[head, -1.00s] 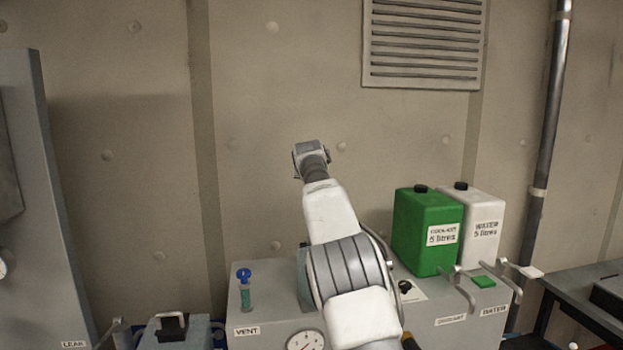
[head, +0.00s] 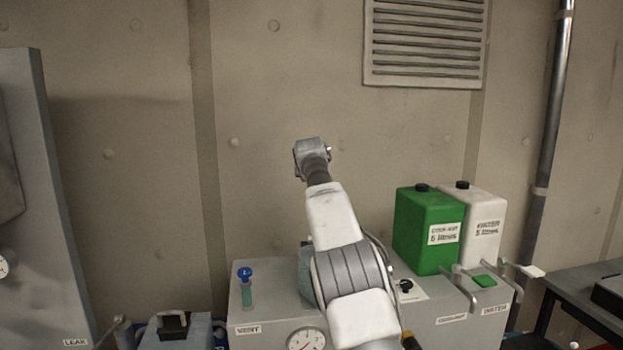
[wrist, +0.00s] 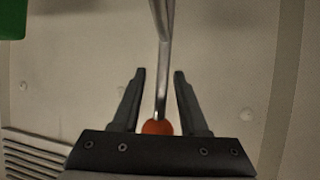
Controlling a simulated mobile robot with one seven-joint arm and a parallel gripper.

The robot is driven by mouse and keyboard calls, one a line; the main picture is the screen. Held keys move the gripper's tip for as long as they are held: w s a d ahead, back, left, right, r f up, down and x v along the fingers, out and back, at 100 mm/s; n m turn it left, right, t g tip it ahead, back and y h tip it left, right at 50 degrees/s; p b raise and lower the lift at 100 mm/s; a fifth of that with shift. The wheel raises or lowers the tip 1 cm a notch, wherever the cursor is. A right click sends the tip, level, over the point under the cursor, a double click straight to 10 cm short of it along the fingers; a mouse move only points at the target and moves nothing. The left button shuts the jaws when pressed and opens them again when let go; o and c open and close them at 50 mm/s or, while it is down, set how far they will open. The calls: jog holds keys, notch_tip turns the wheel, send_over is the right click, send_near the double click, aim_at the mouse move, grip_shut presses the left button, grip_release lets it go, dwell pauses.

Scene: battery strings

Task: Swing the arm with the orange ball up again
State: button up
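In the wrist view, a metal arm (wrist: 162,60) ends in an orange ball (wrist: 158,127). The ball is between the finger bases, close to the palm of my gripper (wrist: 160,72). My gripper is open. One finger is on each side of the metal arm, with a visible gap on both sides. In the head view, my own arm stands in the middle. It hides the orange ball, and my fingers cannot be made out there.
A grey cabinet (head: 245,310) carries a gauge (head: 306,341), a blue-capped vent (head: 245,285), a green can (head: 428,225), a white can (head: 485,225) and levers at its right. A wall grille (head: 425,45) is above. A grey panel (head: 50,200) stands at left.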

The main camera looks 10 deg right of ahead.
jog(key=shift+s, duration=0.1)
jog(key=b+v, duration=0.8)
jog(key=v, duration=0.9)
jog(key=shift+r, duration=0.2)
jog(key=shift+s, duration=0.1)
